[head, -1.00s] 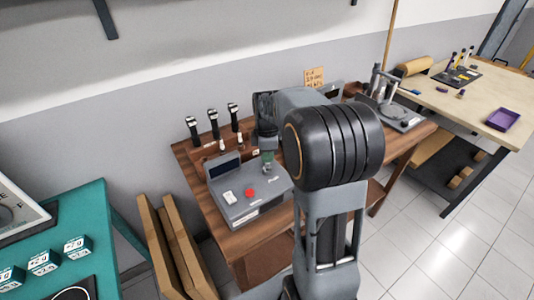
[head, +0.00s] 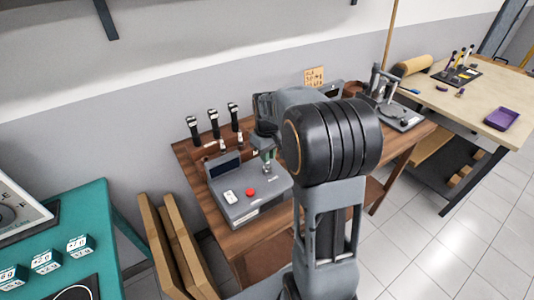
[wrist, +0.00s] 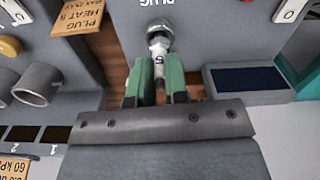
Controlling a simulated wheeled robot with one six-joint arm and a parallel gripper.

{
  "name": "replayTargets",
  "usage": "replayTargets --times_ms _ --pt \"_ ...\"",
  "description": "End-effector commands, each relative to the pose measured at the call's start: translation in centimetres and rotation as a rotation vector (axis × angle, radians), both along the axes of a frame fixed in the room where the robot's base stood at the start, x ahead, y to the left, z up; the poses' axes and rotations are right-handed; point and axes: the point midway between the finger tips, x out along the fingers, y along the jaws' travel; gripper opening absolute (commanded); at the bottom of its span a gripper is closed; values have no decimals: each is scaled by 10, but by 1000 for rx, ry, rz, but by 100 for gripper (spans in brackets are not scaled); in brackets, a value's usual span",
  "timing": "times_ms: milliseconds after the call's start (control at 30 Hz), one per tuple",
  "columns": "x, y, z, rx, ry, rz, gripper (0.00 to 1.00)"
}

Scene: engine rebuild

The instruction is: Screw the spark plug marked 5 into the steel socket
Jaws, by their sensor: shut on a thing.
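The spark plug marked 5 (wrist: 159,62) has a white body with a dark 5 and a silver hex part. My gripper (wrist: 160,88) is shut on its white body with two green fingers. The plug's metal end points at the round steel socket (wrist: 160,25) in the grey panel. The two look in line and very close or touching; I cannot tell how far the plug is in. In the head view my gripper (head: 267,163) is over the grey tester box (head: 240,205), and the plug is too small to make out.
The tester box has a red button (head: 250,191) and a white switch (head: 230,197). Several black-handled tools (head: 213,124) stand behind it.

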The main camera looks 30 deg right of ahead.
Motion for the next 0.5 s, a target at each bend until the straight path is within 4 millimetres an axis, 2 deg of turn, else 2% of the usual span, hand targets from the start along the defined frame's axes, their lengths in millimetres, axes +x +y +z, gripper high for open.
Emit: replayTargets --times_ms 200,467,500 --pt "0 0 1 0 -1 -187 0" --pt "0 0 1 -1 -2 -210 0" --pt "0 0 1 -1 -2 -209 18"
